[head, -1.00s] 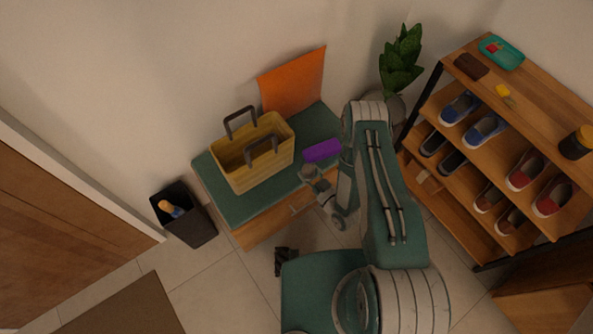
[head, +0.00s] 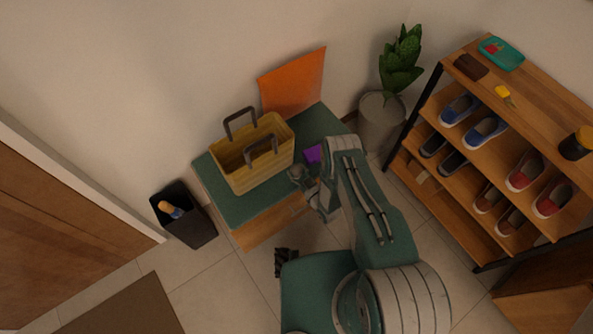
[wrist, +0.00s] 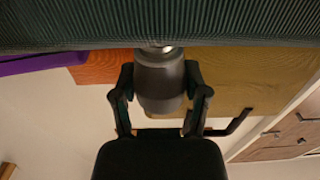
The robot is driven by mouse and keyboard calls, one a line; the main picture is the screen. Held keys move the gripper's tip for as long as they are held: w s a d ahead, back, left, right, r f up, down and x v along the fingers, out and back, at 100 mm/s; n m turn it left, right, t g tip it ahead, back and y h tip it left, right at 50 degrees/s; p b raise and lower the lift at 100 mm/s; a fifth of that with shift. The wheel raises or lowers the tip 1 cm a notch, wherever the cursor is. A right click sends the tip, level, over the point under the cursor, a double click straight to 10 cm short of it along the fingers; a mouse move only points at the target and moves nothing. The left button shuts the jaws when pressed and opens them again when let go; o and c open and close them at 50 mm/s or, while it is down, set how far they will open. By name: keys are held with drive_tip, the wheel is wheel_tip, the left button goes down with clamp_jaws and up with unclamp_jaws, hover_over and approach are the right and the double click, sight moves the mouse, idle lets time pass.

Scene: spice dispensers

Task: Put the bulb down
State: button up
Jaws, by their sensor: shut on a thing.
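My gripper (wrist: 160,88) is shut on a grey, rounded bulb (wrist: 161,78), with one finger on each side of it. The bulb's small metallic end points at the green ribbed bench top (wrist: 60,24), which fills the upper edge of the wrist view. I cannot tell whether the bulb touches the bench. In the head view, my gripper (head: 300,176) is over the right part of the green bench (head: 222,208), just right of the yellow basket (head: 232,180). The bulb is too small there to make out clearly.
A purple block (head: 313,154) lies on the bench behind my gripper, partly hidden by my arm. An orange panel (head: 293,83) stands at the back. A potted plant (head: 381,122) and a shoe rack (head: 437,100) are to the right. A black bin (head: 195,228) stands left.

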drive_tip(key=o, duration=1.1)
drive_tip(key=shift+c, duration=0.2)
